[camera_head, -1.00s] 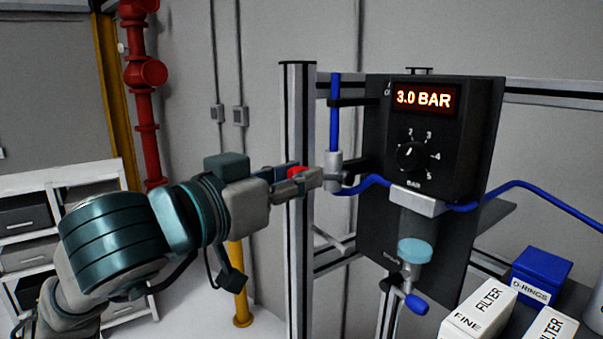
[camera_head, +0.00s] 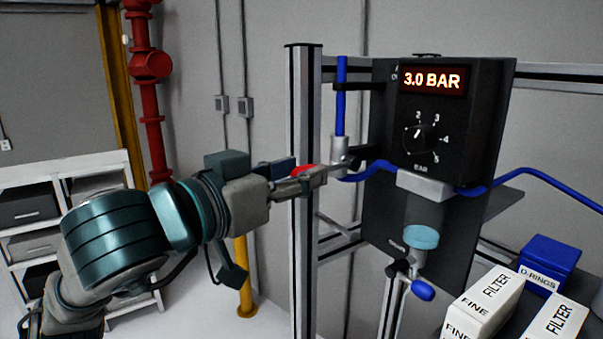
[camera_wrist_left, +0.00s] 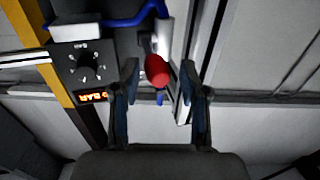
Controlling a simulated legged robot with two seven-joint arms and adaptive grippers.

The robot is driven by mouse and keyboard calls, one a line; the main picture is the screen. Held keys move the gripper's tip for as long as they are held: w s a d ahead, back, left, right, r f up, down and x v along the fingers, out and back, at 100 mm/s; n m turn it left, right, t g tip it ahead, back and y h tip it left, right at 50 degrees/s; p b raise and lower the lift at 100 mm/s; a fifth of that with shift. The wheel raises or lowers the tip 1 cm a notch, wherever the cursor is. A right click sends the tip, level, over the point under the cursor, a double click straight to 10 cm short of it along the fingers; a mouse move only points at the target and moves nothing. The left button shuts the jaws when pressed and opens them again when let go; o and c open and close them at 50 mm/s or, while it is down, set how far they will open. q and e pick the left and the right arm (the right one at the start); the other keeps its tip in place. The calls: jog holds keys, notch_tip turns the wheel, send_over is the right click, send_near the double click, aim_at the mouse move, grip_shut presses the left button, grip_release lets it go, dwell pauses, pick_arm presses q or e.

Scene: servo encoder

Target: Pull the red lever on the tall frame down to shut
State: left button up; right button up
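The red lever (camera_head: 303,170) sits on the valve at the left of the black panel, in front of the tall frame's metal post (camera_head: 304,110). My left gripper (camera_head: 310,176) reaches in from the left, with its fingers around the lever's place. In the left wrist view, the red lever (camera_wrist_left: 157,70) lies between the two spread fingers (camera_wrist_left: 160,80), with a gap on each side. The gripper is open. Whether a finger touches the lever I cannot tell. Part of the lever is hidden by the gripper in the head view. My right gripper is not in view.
The black regulator (camera_head: 446,120) reads 3.0 BAR beside the valve, with blue tubing (camera_head: 520,172) around it. White filter boxes (camera_head: 487,298) and a blue O-rings box (camera_head: 548,262) stand at lower right. A red pipe (camera_head: 150,100) and shelves (camera_head: 60,195) are behind at left.

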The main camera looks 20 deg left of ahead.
pick_arm(q)
jog(key=shift+o, duration=0.6)
jog(key=shift+a, duration=0.3)
jog(key=shift+a, duration=0.1)
jog(key=a+v, duration=0.1)
jog(key=v, duration=0.7)
jog(key=shift+a, duration=0.55)
jog(key=shift+w+d, duration=0.1)
jog(key=shift+d, duration=0.05)
